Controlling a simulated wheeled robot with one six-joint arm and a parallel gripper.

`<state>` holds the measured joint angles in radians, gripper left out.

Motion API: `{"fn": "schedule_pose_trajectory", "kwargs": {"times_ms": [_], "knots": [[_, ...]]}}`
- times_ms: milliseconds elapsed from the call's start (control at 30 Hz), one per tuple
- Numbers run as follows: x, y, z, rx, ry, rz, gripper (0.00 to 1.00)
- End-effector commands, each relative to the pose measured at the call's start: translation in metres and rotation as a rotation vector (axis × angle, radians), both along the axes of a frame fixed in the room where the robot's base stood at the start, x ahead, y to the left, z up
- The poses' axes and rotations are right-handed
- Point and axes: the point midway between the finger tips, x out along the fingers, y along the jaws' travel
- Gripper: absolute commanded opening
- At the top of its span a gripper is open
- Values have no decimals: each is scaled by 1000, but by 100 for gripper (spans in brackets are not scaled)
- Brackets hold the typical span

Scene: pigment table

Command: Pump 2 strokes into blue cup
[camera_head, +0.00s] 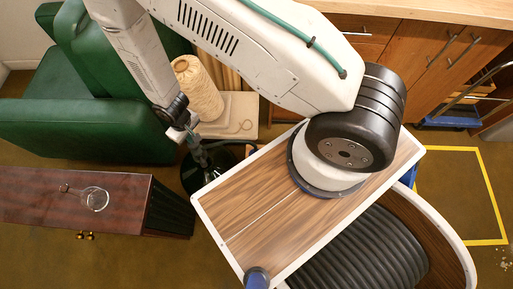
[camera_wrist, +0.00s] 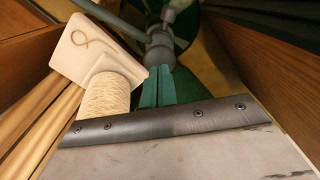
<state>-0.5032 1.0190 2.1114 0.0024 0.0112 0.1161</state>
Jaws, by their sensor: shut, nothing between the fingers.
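No pump and no blue cup can be made out in either view. My gripper (camera_head: 203,158) hangs low at the end of my arm, left of centre in the head view, over a dark round thing on the floor. Its tips are too small there to make out. In the wrist view, the teal fingers (camera_wrist: 157,90) lie close together with nothing seen between them.
A dark red-brown cabinet (camera_head: 45,188) with a clear glass vessel (camera_head: 95,198) stands at left. A green armchair (camera_head: 85,120) is behind it. A rope-wound post (camera_head: 197,88) stands near my arm. Wooden drawers and doors (camera_head: 425,55) line the back. Yellow-marked floor (camera_head: 455,195) at right looks clear.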

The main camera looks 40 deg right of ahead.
Motion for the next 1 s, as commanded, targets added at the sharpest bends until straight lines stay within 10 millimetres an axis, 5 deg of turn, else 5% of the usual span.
{"fn": "schedule_pose_trajectory", "kwargs": {"times_ms": [1000], "knots": [[0,0,-19,0,0,0,0]]}}
